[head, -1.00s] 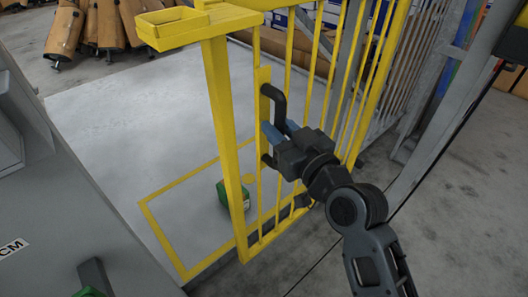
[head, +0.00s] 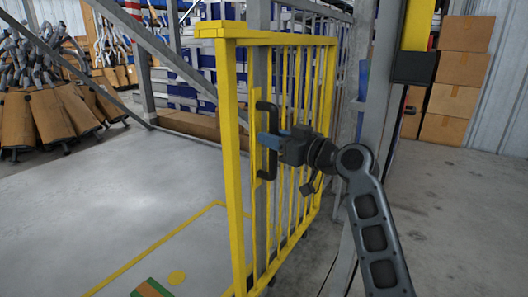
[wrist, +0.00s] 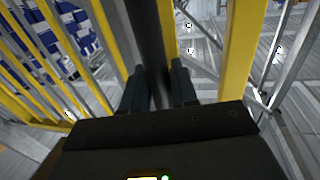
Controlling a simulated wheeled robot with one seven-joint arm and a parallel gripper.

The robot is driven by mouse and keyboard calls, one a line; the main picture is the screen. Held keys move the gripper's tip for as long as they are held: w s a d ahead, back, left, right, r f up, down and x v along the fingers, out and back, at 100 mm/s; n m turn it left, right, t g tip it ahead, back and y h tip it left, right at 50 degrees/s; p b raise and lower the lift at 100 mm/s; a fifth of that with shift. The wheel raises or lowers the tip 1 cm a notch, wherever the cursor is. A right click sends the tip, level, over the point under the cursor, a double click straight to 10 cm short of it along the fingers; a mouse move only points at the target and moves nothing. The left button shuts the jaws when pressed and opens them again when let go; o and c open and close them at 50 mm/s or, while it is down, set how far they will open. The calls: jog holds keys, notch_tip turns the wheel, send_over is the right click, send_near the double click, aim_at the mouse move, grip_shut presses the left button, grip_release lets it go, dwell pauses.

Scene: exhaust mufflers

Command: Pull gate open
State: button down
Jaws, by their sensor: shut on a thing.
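The yellow barred gate (head: 233,150) stands upright in the middle of the head view. A black D-shaped handle (head: 265,176) is fixed to its near side. My gripper (head: 268,141) is shut on the handle, with its blue fingertips on the upright bar. In the wrist view the black handle bar (wrist: 148,50) runs between the two fingers of my gripper (wrist: 160,82). The yellow gate bars (wrist: 108,40) stand on both sides of it there. The fingertips partly hide the handle in the head view.
Grey floor with yellow line markings (head: 170,250) lies open to the left of the gate. Brown mufflers (head: 50,115) stand at the far left. A grey steel post (head: 375,110) rises close to my arm. Cardboard boxes (head: 455,85) are stacked at the back right.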

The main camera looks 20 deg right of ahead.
jog(key=shift+w+d, duration=0.4)
jog(key=shift+d, duration=0.2)
jog(key=c, duration=1)
grip_release()
jog(key=p+v, duration=0.1)
jog(key=v, duration=0.6)
jog(key=shift+s+d+p, duration=0.1)
jog(key=shift+s+p, duration=0.2)
jog(key=shift+s, duration=0.1)
